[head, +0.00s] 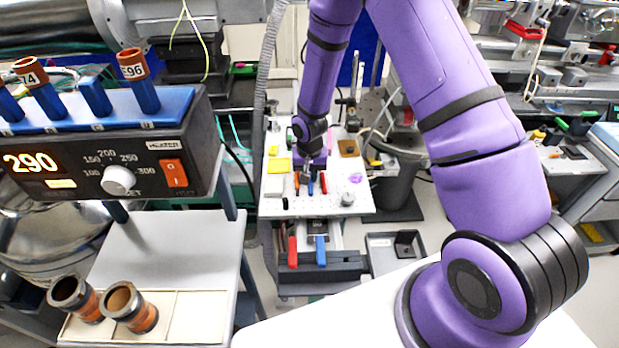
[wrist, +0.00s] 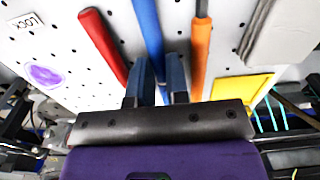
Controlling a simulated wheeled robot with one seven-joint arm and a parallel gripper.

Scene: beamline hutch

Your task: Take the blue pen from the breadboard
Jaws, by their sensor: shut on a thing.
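I cannot tell whether the pen is lifted off the board.
A yellow note (wrist: 242,87) and a grey block (wrist: 279,32) are to the right in the wrist view, and a purple patch (wrist: 45,76) is to the left.

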